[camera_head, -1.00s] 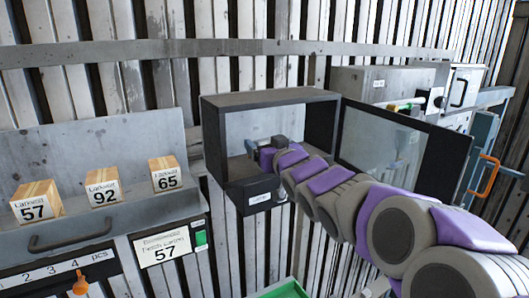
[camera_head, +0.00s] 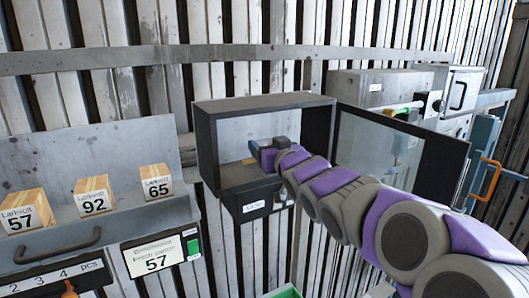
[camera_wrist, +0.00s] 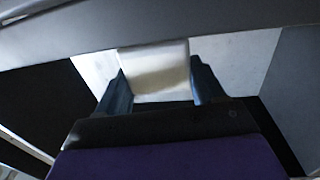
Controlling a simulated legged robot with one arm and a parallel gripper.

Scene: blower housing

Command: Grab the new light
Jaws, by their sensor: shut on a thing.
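My gripper (camera_wrist: 160,88) has its two blue fingers on either side of a pale, whitish block-like thing (camera_wrist: 160,70) in the wrist view. It is shut on this thing, which I take to be the new light, though its shape is only partly visible. In the head view my gripper (camera_head: 262,152) is inside an open dark-framed box (camera_head: 203,150) on the wall, near the back panel. The held thing is mostly hidden there by my gripper and arm.
The box's glass door (camera_head: 385,150) stands open to the right, beside my arm. A label is on the box's lower front. Wooden blocks marked 57 (camera_head: 25,213), 92 (camera_head: 94,197) and 65 (camera_head: 157,183) sit on a metal shelf at left. Grey cabinets (camera_head: 375,88) stand at right.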

